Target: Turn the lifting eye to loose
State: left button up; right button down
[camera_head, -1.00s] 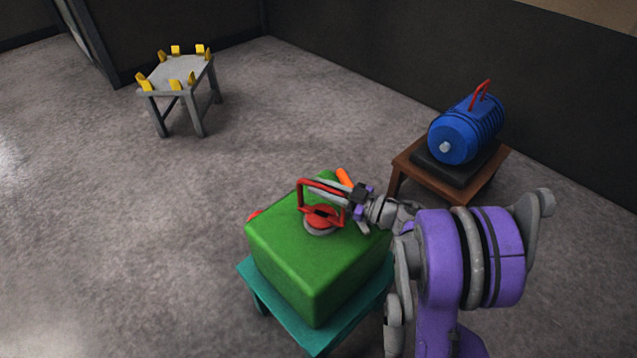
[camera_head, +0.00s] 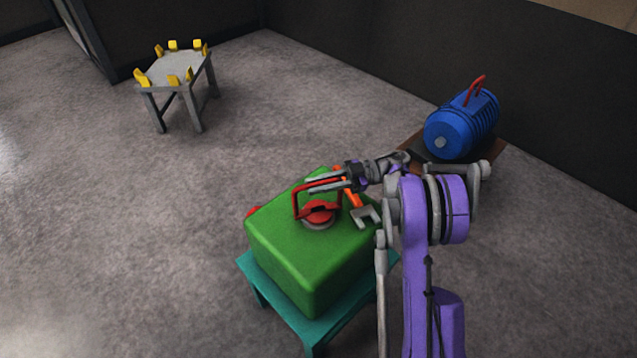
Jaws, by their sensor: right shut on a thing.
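The red lifting eye (camera_head: 318,212) stands on a round grey base on top of the green casting (camera_head: 310,265). Its red bail rises upright at the left and top. My right gripper (camera_head: 318,185) reaches in from the right and is shut on the upper part of the lifting eye's bail. The fingers hide part of the bail. My left gripper is not in view.
A wrench with an orange handle (camera_head: 350,197) lies on the casting behind and right of the eye. The casting rests on a teal stand (camera_head: 335,325). A blue motor (camera_head: 462,125) stands at the back right. A grey table (camera_head: 175,68) with yellow blocks stands at the back left, with open floor between.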

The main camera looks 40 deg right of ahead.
jog(key=shift+a+f+n+g, duration=0.1)
jog(key=shift+n+g, duration=0.2)
jog(key=c, duration=0.8)
grip_release()
notch_tip(320, 180, up, 10)
jog(key=shift+r+p, duration=0.1)
jog(key=shift+p, duration=0.95)
